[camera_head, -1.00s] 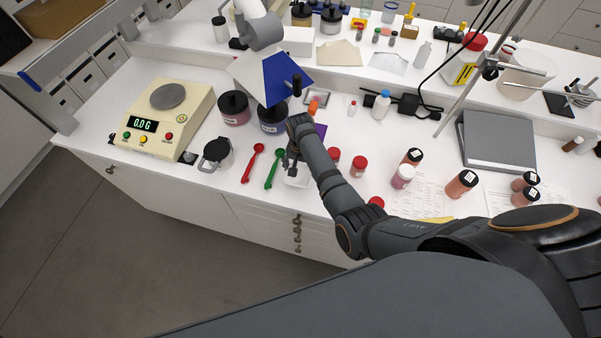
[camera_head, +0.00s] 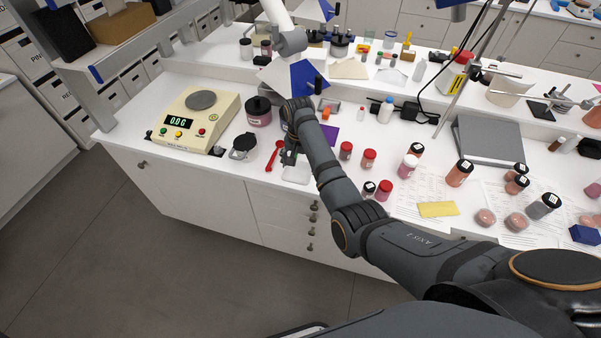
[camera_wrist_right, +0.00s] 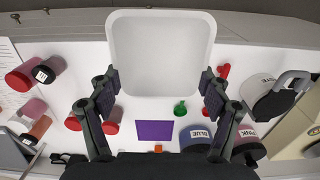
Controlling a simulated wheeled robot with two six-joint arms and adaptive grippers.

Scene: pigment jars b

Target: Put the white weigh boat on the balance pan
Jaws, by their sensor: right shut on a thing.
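The white weigh boat (camera_head: 297,173) is a shallow square dish near the bench's front edge, partly hidden by my right gripper (camera_head: 290,157). In the right wrist view the boat (camera_wrist_right: 162,50) fills the top middle, between the two fingers of the gripper (camera_wrist_right: 160,80). The balance (camera_head: 196,118) stands to the left, with a round grey pan (camera_head: 201,100) that is empty. Its display shows about 0.0 G. My left gripper is not in view.
A white jointed fixture (camera_head: 290,40) with a blue and white panel hangs behind. Red-capped jars (camera_head: 368,159) stand right.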

